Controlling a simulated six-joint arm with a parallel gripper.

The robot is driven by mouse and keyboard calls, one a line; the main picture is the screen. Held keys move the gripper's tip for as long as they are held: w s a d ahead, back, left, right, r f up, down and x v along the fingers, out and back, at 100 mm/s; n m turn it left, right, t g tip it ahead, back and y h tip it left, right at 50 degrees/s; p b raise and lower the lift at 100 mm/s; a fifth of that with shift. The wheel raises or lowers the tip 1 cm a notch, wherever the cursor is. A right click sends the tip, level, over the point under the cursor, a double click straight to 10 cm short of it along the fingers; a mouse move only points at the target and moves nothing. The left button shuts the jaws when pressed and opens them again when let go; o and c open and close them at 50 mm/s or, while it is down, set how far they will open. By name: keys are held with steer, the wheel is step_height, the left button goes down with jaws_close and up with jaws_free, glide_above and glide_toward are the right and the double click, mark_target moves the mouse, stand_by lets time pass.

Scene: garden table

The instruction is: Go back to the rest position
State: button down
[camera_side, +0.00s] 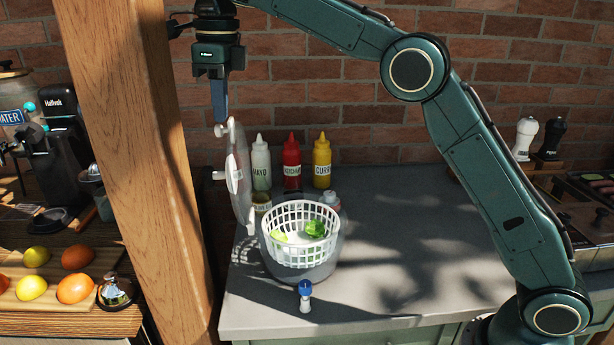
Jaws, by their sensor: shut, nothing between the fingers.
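My gripper (219,106) points down at the upper left, with its fingers together and empty. Its tips are just above or touching the top of a pale, clear lid (238,175); I cannot tell which. The lid stands on edge at the left side of a bowl (300,268), with knobs on its top and left face. A white slotted basket (301,250) sits in the bowl and holds green leaves (315,228).
Mayo (260,163), ketchup (292,163) and curry (322,163) bottles stand behind the bowl. A small blue-capped shaker (305,297) stands in front. A wooden post (130,130) rises close to my gripper's left. The grey counter (430,240) right of the bowl is clear.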

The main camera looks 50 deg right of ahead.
steer(key=shift+s+d+r+n, duration=0.4)
steer(key=shift+r, duration=0.05)
steer(key=s+d+r+n+t, duration=0.1)
steer(key=s+d+n, duration=0.3)
steer(key=s+n, duration=0.35)
steer(key=s+d+n+t, duration=0.2)
steer(key=s+d+n, duration=0.35)
steer(key=s, duration=0.25)
steer(key=s+d+f+n+t, duration=0.1)
steer(key=s+f+n, duration=0.5)
steer(key=s, duration=0.3)
steer(key=s+d+f+n, duration=0.2)
steer(key=s+f+n, duration=0.5)
steer(key=s+n, duration=0.1)
steer(key=shift+s+d+f+t, duration=0.25)
steer(key=shift+s+t, duration=0.15)
steer(key=shift+s, duration=0.2)
